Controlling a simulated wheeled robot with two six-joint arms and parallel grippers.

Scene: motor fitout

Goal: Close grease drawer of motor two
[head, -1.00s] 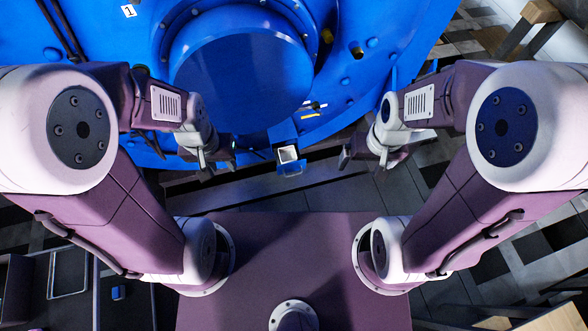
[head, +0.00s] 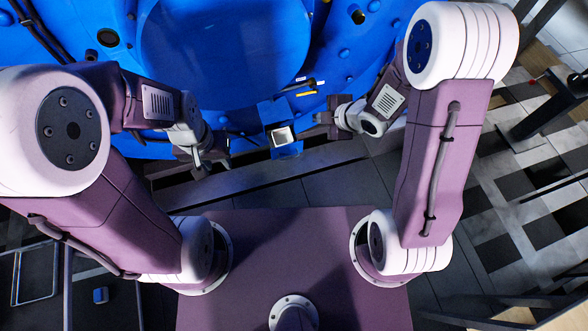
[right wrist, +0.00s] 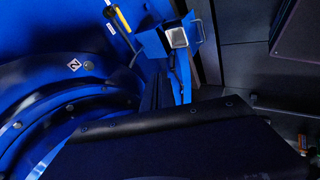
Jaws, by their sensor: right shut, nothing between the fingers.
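The grease drawer (head: 283,137) is a small blue box with a pale grey inside, sticking out open from the front of the blue motor (head: 225,50). In the right wrist view the drawer (right wrist: 177,38) shows near the top, with its handle on its right side.
A yellow-marked lever (head: 305,90) sits on the motor above the drawer. A grey beam (head: 250,176) runs below the motor front. Dark trays or racks (head: 35,275) stand at lower left.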

